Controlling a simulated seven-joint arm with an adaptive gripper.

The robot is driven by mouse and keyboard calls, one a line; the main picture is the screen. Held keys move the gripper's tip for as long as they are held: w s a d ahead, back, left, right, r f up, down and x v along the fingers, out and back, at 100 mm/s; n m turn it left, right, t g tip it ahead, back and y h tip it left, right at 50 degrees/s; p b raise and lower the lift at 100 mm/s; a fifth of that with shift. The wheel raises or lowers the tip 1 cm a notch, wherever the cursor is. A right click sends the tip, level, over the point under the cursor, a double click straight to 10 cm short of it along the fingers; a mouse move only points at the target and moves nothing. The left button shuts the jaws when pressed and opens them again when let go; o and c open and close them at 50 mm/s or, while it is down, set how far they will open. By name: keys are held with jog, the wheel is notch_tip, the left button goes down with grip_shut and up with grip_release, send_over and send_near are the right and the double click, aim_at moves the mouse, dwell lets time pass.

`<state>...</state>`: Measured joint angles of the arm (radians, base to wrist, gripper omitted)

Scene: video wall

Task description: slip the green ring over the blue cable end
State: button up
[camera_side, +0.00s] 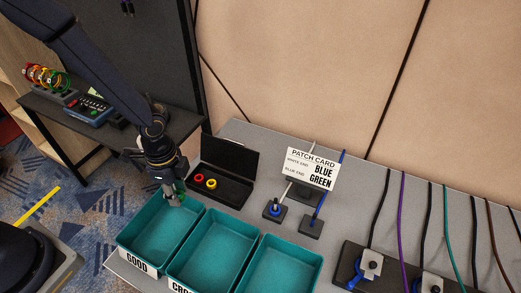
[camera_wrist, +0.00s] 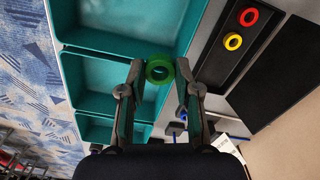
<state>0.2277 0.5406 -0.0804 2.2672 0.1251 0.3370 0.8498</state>
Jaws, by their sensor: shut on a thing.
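In the side view the ring is mostly hidden by the fingers. The blue cable (camera_side: 326,188) runs down to a dark block (camera_side: 311,228) right of the bins, well apart from my gripper. The patch card (camera_side: 311,168) pairs the white end with blue and the blue end with green.
A white cable's block (camera_side: 274,211) has a blue ring around its end. A black open case (camera_side: 224,180) holds a red ring (camera_side: 198,178) and a yellow ring (camera_side: 211,184). Teal bins (camera_side: 264,238) line the front edge. Several other cables stand at the right.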

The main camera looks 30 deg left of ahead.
jog(key=w+d+r+m, duration=0.1)
jog(key=w+d+r, duration=0.2)
jog(key=w+d, duration=0.45)
jog(key=w+d+r+m, duration=0.2)
jog(key=w+d, duration=0.4)
jog(key=w, duration=0.2)
jog(key=d+f+m, duration=0.1)
jog(key=d, duration=0.5)
jog(key=s+d+f+m, duration=0.1)
jog(key=d, duration=0.5)
jog(key=s+d+f+m, duration=0.1)
jog(key=d+f, duration=0.1)
jog(key=d, duration=0.4)
jog(key=shift+a+f, duration=0.1)
jog(key=shift+f, duration=2.5)
jog(key=shift+f, duration=0.25)
jog(key=shift+f, duration=0.65)
jog(key=shift+f, duration=0.15)
